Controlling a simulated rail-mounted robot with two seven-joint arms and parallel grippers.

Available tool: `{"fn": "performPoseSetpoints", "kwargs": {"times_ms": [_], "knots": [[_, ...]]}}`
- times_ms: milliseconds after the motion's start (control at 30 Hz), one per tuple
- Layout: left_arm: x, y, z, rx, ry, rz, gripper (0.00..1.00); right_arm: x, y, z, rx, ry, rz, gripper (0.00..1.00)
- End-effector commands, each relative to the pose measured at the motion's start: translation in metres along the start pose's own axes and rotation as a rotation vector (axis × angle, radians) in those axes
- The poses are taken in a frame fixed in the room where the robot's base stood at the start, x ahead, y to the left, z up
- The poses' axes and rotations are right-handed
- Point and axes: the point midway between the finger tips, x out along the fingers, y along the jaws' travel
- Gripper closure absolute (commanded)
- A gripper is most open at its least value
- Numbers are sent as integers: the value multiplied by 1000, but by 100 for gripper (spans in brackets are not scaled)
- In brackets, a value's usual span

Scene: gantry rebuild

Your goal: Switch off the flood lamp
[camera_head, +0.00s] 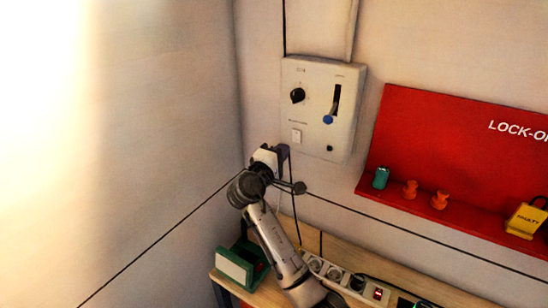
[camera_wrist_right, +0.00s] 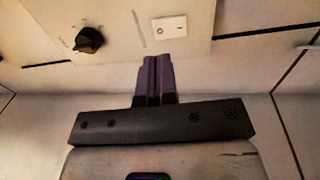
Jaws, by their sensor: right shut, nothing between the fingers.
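A pale control box (camera_head: 345,80) is fixed to the wall in the head view. It carries a black rotary knob (camera_head: 297,95), a lever with a blue end (camera_head: 328,119) low in its slot, a white rocker switch (camera_head: 296,135) and a small black button (camera_head: 330,149). My right gripper (camera_head: 284,150) is shut and empty, just below the rocker switch. In the right wrist view its purple fingers (camera_wrist_right: 155,62) point at the rocker switch (camera_wrist_right: 169,29), with a small gap in the picture. The lamp itself is not seen; strong glare fills the left wall. My left gripper is not in view.
A red lock-out board (camera_head: 450,140) with a ledge of small items hangs to the right. Below, a wooden bench (camera_head: 345,258) holds a green box (camera_head: 240,265) and a row of sockets (camera_head: 325,269). The wall left of the control box is bare.

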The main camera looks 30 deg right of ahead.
Motion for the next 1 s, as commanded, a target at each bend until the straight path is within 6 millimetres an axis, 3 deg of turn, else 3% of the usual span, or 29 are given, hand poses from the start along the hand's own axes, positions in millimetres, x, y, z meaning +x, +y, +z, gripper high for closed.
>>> {"fn": "performPoseSetpoints", "kwargs": {"times_ms": [200, 400, 1000], "knots": [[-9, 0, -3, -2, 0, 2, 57, 38, 2, 0, -2, -1, 0, 100], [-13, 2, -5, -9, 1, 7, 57, 60, 1, 0, -1, 0, 0, 100], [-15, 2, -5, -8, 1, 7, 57, 71, 0, 0, 0, 1, -2, 100]]}}
